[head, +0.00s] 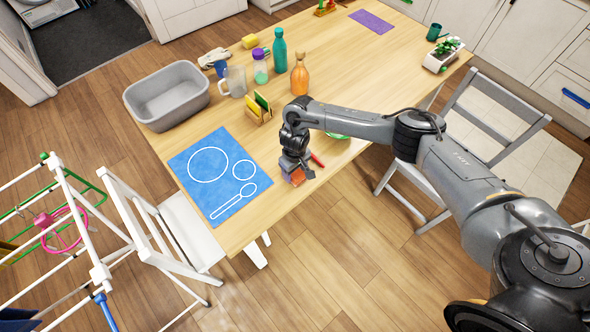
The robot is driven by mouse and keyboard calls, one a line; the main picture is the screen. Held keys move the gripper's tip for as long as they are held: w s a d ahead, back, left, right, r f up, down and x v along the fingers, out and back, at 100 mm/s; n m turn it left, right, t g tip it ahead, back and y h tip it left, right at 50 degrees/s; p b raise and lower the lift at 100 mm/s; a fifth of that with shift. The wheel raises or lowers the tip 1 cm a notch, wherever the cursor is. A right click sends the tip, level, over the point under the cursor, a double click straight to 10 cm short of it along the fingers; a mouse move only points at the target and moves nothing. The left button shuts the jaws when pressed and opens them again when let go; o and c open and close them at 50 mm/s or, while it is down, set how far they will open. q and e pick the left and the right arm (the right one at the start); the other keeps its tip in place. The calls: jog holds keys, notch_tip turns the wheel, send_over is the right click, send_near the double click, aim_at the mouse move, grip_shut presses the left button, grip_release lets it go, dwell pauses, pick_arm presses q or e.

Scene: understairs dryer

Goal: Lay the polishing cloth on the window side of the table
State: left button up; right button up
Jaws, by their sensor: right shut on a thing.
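My right gripper (297,178) is over the table's front edge, pointing down. It is shut on a small orange-red thing (298,177), mostly hidden by the fingers; I cannot tell whether this is the polishing cloth. Another red bit (317,160) shows just to its right. The wooden table (335,85) runs from lower left to upper right. A flat purple piece (371,20) lies near its far end, and a crumpled pale thing (213,57) lies near the back edge. No window is visible, so I cannot tell which side is its side. My left gripper is not in view.
A blue place mat (195,165), a grey tub (165,110), a sponge holder (258,117), bottles (279,52) and a jug (236,82) crowd the left half. A green dish (337,136) is partly behind my arm. Chairs (505,125) flank the table; its middle right is clear.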

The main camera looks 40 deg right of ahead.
jog(key=shift+f, duration=0.15)
jog(key=o, duration=1.2)
